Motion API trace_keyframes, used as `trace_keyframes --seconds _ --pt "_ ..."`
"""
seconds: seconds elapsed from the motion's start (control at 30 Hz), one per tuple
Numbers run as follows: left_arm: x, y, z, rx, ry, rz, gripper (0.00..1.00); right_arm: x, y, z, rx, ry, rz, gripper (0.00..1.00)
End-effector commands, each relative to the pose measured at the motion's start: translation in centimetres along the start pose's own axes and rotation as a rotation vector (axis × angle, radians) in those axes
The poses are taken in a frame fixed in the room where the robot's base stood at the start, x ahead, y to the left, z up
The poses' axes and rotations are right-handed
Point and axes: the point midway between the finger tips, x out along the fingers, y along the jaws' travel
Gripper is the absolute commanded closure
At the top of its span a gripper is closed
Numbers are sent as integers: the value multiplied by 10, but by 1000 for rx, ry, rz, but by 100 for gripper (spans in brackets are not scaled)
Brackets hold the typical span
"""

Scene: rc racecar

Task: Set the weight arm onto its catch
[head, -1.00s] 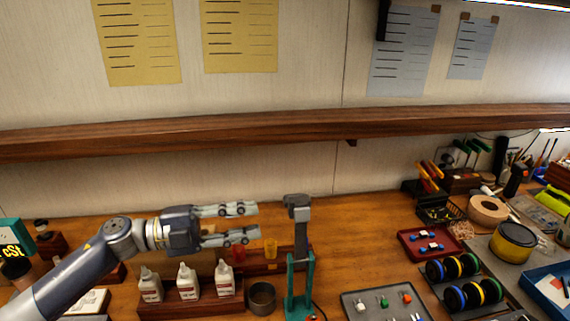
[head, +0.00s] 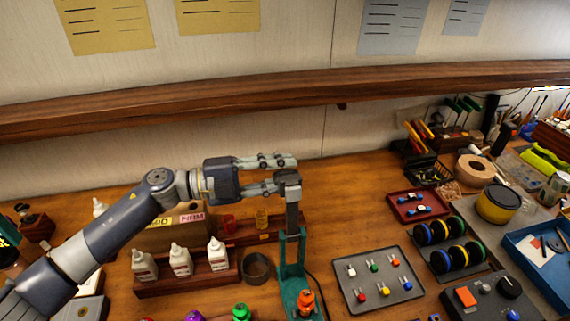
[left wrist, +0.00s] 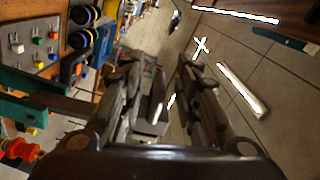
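The weight arm (head: 292,218) is a dark grey bar with a grey block (head: 288,177) at its top. It stands nearly upright on a teal stand (head: 292,265), which has an orange knob (head: 306,300) low at its front. I cannot make out which part is the catch. My left gripper (head: 283,174) is at the block's height, with its fingers apart and their tips by the block. In the left wrist view, the open fingers (left wrist: 158,72) have a grey block-like part (left wrist: 152,122) between them; contact is unclear. My right gripper is not in view.
White bottles (head: 181,260) in a wooden rack and a metal cup (head: 256,267) stand left of the stand. A grey tray of coloured pieces (head: 376,305) lies to its right. A wooden shelf (head: 230,101) runs along the wall behind. Bare tabletop shows right of the weight arm.

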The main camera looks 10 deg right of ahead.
Motion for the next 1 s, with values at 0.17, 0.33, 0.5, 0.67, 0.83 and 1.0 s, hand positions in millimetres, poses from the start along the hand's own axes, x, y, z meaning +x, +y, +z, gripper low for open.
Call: trace_keyframes --seconds 0.17,0.33,0.5,0.67,0.83,1.0 --pt "9 0 0 0 -2 0 70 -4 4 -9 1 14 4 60" --pt "9 1 0 0 -1 0 70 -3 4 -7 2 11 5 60" --pt "9 1 0 0 -1 0 95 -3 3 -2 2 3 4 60" --pt "9 0 0 0 -1 -1 100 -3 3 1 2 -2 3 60" --pt "7 -1 0 8 0 -3 100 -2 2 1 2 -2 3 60" --pt "3 -4 -2 31 1 -4 100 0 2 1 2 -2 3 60"
